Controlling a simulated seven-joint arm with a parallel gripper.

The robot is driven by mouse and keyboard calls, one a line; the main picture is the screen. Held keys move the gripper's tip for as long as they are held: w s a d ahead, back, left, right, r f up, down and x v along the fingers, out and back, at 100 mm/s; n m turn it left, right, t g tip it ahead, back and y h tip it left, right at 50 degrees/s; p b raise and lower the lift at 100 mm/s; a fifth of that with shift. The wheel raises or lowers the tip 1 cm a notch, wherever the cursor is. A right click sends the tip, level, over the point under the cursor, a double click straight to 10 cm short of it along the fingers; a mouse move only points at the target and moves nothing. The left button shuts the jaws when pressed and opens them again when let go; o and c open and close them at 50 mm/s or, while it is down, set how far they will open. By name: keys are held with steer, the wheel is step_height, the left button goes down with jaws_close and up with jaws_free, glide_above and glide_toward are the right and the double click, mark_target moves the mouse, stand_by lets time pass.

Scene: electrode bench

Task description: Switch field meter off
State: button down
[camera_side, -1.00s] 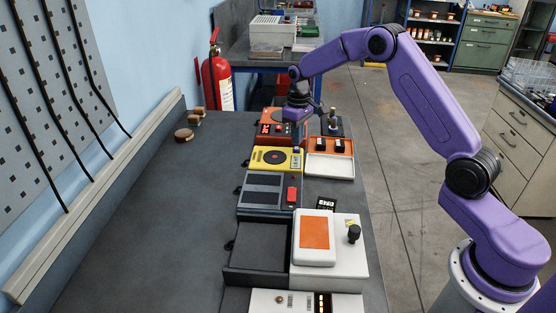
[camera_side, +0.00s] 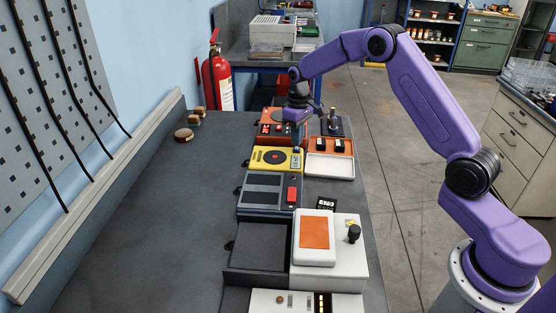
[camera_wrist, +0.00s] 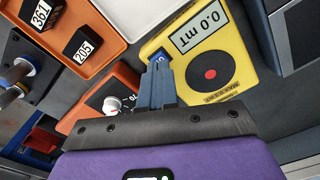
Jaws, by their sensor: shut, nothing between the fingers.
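The field meter (camera_side: 263,163) is a yellow box with a dark round disc, on the bench in the side view. In the wrist view the yellow meter (camera_wrist: 240,62) fills the upper right, with its display (camera_wrist: 199,33) reading 0.0 mT and a red dot on the disc (camera_wrist: 210,73). A small blue switch (camera_wrist: 159,57) sits at its corner. My gripper (camera_wrist: 157,68) is shut and empty, its fingertips right at the switch and partly hiding it. I cannot tell whether they touch. In the side view my gripper (camera_side: 297,149) points down at the meter's right end.
An orange instrument with a knob (camera_wrist: 112,104) stands beside the meter. A dark box with a red switch (camera_side: 291,194) is in front.

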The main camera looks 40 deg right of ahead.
steer(key=shift+f, duration=0.9)
stand_by(0.4)
steer(key=shift+r, duration=3.05)
